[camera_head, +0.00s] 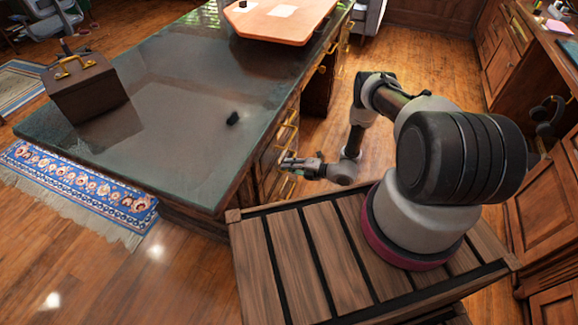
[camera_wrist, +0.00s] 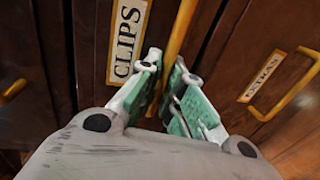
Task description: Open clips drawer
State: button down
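The clips drawer (camera_wrist: 105,15) is a dark wood front with a "CLIPS" label, turned sideways in the wrist view. Its upright brass bar handle (camera_wrist: 180,28) runs down between my fingers. My gripper (camera_wrist: 167,62) has green-padded fingers close together on either side of this handle, and they look shut on it. The lower part of the handle is hidden between the fingers. In the head view my gripper (camera_head: 287,162) is at the drawer side of the dark-topped desk (camera_head: 165,110). The drawer front looks about level with its neighbours.
In the wrist view, a drawer labelled "EXTRAS" (camera_wrist: 262,75) is at right, with a brass handle (camera_wrist: 290,92). Another brass handle (camera_wrist: 14,90) is at left. A brown case (camera_head: 88,90) and a small black object (camera_head: 233,117) sit on the desk. Wood floor (camera_head: 325,127) is clear beside the drawers.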

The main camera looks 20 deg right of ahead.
jog(key=shift+s+d, duration=0.1)
jog(key=f+v, duration=0.3)
jog(key=v, duration=1.4)
jog(key=d+f+v, duration=0.1)
jog(key=f+v, duration=0.3)
jog(key=v, duration=1.4)
jog(key=shift+s+d+f, duration=0.2)
jog(key=shift+s, duration=0.2)
jog(key=c, duration=1.6)
grip_release()
jog(key=shift+o, duration=0.2)
jog(key=v, duration=1.2)
